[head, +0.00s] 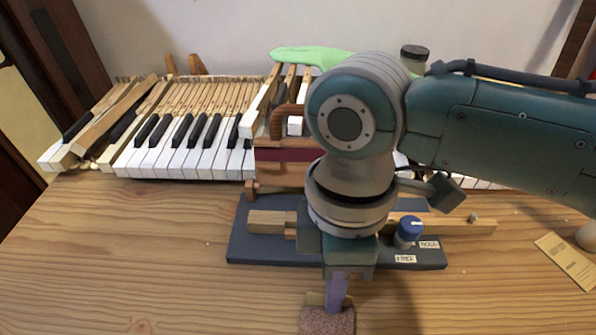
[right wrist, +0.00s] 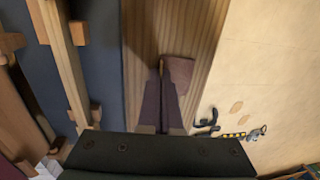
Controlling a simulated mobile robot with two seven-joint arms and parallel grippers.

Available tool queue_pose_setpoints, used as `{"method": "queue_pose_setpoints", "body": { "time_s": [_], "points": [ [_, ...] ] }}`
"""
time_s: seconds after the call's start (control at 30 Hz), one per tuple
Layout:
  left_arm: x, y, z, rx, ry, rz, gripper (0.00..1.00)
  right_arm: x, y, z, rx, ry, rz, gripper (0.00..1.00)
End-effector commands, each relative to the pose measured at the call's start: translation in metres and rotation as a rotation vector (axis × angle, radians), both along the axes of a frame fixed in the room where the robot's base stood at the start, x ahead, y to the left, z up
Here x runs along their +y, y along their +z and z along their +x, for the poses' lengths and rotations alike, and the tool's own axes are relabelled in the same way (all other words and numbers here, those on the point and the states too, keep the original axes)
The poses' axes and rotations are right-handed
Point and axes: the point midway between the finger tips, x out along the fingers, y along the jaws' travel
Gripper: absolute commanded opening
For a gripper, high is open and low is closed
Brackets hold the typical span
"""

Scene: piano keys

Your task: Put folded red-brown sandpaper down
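The folded red-brown sandpaper (head: 328,321) is at the bottom edge of the head view, partly cut off, with a tan strip along its upper side. My right gripper (head: 335,303) points down at it. In the right wrist view the two dark fingers (right wrist: 162,78) are close together, with a tan edge of the sandpaper (right wrist: 178,72) between their tips. I see the gripper as shut on it. Whether the sandpaper touches the wooden table (head: 120,260) is hard to tell. My left gripper is not in view.
Piano keys (head: 190,140) line the back. A tan card (head: 566,260) lies at right. The table's front left is clear.

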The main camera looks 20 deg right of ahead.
Motion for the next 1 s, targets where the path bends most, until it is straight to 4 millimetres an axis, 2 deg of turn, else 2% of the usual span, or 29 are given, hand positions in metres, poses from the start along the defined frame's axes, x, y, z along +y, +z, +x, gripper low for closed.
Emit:
{"method": "queue_pose_setpoints", "body": {
  "time_s": [0.27,0.53,0.83,1.0],
  "points": [
    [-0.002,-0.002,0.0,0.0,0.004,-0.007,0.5,0.0,-0.003,0.0,0.001,0.0,0.001,0.0],
    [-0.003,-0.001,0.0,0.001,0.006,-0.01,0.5,0.0,-0.002,0.0,0.0,0.0,0.001,0.31],
    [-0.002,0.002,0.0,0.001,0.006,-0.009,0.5,0.0,0.002,0.0,0.0,0.0,0.0,0.31],
    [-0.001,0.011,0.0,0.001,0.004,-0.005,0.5,0.0,0.029,0.004,-0.003,0.002,0.003,0.31]
  ]
}}
